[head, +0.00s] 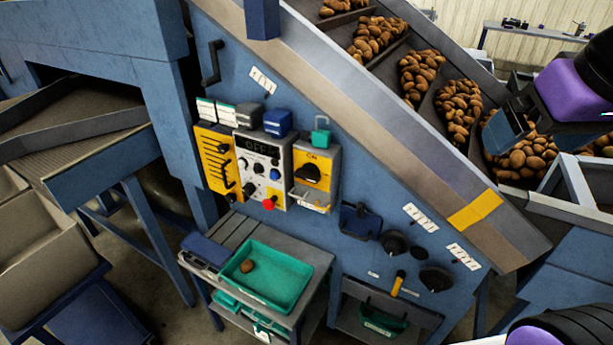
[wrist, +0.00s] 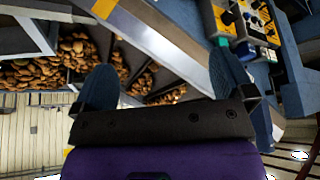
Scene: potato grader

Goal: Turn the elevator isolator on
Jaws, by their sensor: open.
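The likely elevator isolator is a yellow box (head: 314,192) with a black rotary knob (head: 312,173), on the right of the control panel in the head view. Lettering that looks like "ON" is above the knob; I cannot tell exactly where the knob points. A teal padlock (head: 321,133) is at the top of the box. In the wrist view, part of the panel with yellow boxes (wrist: 226,20) shows at the top right, rotated. My gripper (head: 508,128) is at the right in the head view, well apart from the isolator. Its blue fingers are spread and empty in the wrist view (wrist: 166,78).
A control unit (head: 262,165) with a display reading "OFF" and a red button sits left of the isolator. A bench with a green tray (head: 266,276) holding one potato stands below. The sloping elevator (head: 400,110) carries potatoes beside my gripper. Black knobs (head: 395,243) are lower right.

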